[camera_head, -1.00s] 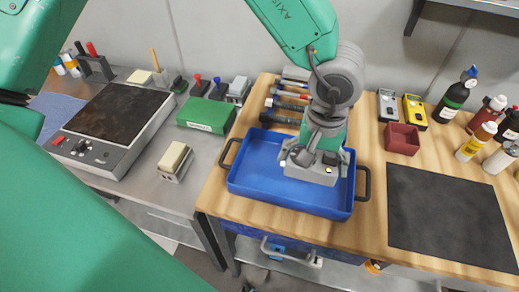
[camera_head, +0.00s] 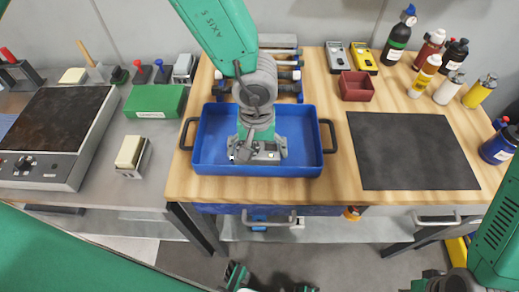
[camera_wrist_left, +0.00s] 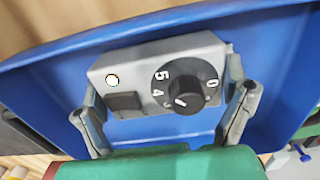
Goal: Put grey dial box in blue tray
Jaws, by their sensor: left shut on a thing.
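My left gripper (camera_head: 257,150) points down over the tray. Its two fingers (camera_wrist_left: 162,95) are closed against opposite ends of the box. The blue tray (camera_wrist_left: 55,95) lies behind the box there. I cannot tell whether the box touches the tray floor. My right gripper is not in view.
A green box (camera_head: 155,101) and a small cream-topped block (camera_head: 131,153) lie on the left bench. A red bin (camera_head: 357,86) and a dark mat (camera_head: 412,150) are right of the tray. Several bottles (camera_head: 425,75) stand at the back right. Tools lie behind the tray.

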